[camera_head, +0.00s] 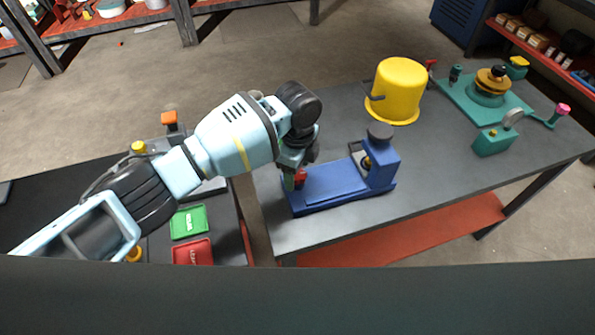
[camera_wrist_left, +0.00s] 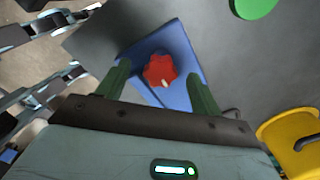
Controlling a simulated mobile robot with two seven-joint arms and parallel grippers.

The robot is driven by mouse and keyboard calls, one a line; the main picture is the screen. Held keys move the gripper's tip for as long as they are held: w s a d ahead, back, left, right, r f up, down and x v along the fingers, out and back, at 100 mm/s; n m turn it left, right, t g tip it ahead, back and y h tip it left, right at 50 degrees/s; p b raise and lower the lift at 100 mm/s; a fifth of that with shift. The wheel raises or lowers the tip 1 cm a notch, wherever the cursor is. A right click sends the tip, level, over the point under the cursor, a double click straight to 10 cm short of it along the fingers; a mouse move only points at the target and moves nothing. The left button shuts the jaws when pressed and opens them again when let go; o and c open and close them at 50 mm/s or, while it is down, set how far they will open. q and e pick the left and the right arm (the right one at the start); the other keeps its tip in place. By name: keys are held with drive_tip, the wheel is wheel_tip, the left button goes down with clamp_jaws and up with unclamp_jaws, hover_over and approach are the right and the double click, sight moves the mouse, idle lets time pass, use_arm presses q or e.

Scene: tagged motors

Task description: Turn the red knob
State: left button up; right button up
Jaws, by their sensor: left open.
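The red knob (camera_wrist_left: 160,71) is a lobed knob on the end of a blue device, seen in the left wrist view. In the head view the knob (camera_head: 300,176) shows only in part, at the left end of the blue device (camera_head: 335,187), under my left gripper. My left gripper (camera_wrist_left: 160,92) is open, with one green finger on each side of the knob and gaps between. In the head view the gripper (camera_head: 293,175) points down over the device's left end and hides much of it. My right gripper is not in view.
A yellow bucket (camera_head: 397,90) stands behind the blue device. A teal machine (camera_head: 487,100) stands at the table's right. Green (camera_head: 189,222) and red (camera_head: 193,252) labelled plates lie on the left bench. The grey tabletop (camera_head: 440,190) is clear right of the blue device.

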use_arm(q)
wheel_tip(320, 180, up, 2)
drive_tip(key=shift+r, duration=2.4)
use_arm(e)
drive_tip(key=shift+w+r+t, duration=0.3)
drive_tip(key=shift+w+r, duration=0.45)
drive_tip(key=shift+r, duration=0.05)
use_arm(q)
drive_tip(key=shift+f, duration=0.1)
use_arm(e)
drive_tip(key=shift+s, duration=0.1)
